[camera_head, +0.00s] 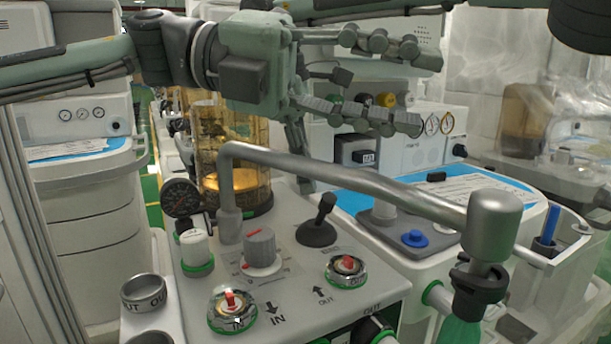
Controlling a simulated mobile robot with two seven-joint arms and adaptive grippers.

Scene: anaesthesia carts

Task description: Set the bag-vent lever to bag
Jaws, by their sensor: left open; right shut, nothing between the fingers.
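The bag-vent lever (318,222), seemingly the black stick on a round black base, stands on the cart's grey top panel and leans up to the right. Its labels are too small to read. My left gripper (416,90) is open and empty, its fingers pointing right, above and beyond the panel. My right gripper (304,170) shows only partly behind my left gripper. Its grey fingers point down, shut and empty, and their tips appear close to the lever's upper left in the picture. I cannot tell whether they touch it.
A grey knob (260,247), IN valve (231,312) and OUT valve (346,271) surround the lever's front. An amber canister (238,192) stands behind. Another cart with a blue top (350,202) is at right.

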